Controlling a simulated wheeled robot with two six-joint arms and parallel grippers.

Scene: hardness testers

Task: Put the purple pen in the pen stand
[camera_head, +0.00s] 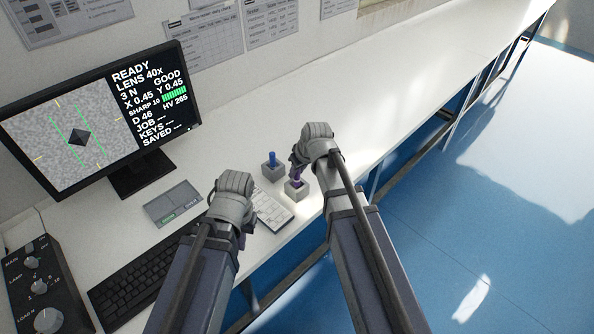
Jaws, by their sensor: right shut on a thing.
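The purple pen (296,180) is upright under my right gripper (297,173), which is shut on it. Its lower end is at the top of a small light-grey block-shaped stand (297,192); I cannot tell how deep it sits in the opening. A second similar stand (272,169), just behind and to the left, holds a blue pen (272,157). My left gripper (243,238) hangs over the front of the desk, left of the small white keyboard; its fingers are mostly hidden by its wrist.
A monitor (95,115) stands at the left of the white desk (400,105). The desk right of the stands is clear.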

